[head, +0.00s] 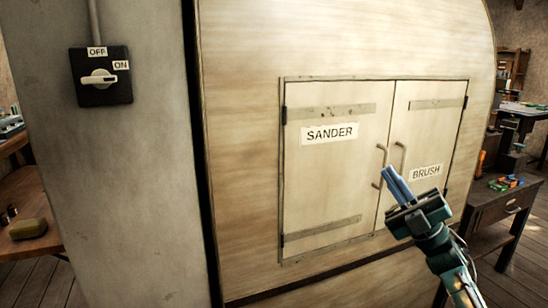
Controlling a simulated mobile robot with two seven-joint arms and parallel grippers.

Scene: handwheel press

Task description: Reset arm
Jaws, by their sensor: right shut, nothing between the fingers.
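My right gripper (394,180) is in the head view at the lower right, its blue fingers shut and empty. It is in front of the double cabinet doors, by the handles. I cannot tell whether it touches them. The left door (333,185) has a SANDER label and the right door (435,128) a BRUSH label. Both doors look closed. The left door's handle (382,160) and the right door's handle (402,156) stand side by side, and the fingertips overlap their area in the picture. My left gripper is not in view.
A black rotary switch (100,77) with OFF and ON labels is on the grey column (120,200) at left; its light knob lies sideways towards ON. A wooden table (30,225) stands at the far left. A dark workbench (500,200) with coloured items stands at right.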

